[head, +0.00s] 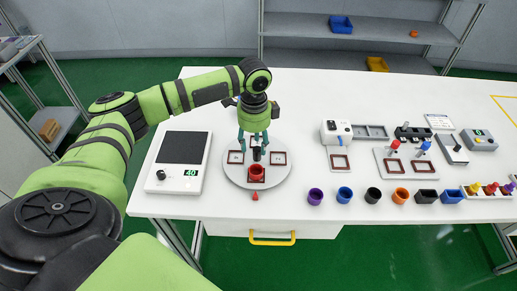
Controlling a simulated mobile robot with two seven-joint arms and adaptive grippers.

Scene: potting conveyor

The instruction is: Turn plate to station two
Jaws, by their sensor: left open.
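A round grey plate (257,182) lies on the white table, left of the table's middle. A red cup (256,171) stands on the front square. A dark upright post (257,154) stands near the plate's middle. A red pointer (255,196) lies on the table just in front of the plate. My left gripper (254,144) points down over the plate, fingers open around or just above the post; contact cannot be told. My right gripper is out of view.
A scale (180,161) reading 40 stands left of the plate. A white device (336,132) with a framed square is to the right. Several coloured cups (345,194) line the front edge. Farther right are a panel with red and blue levers (408,165) and a grey box (478,140).

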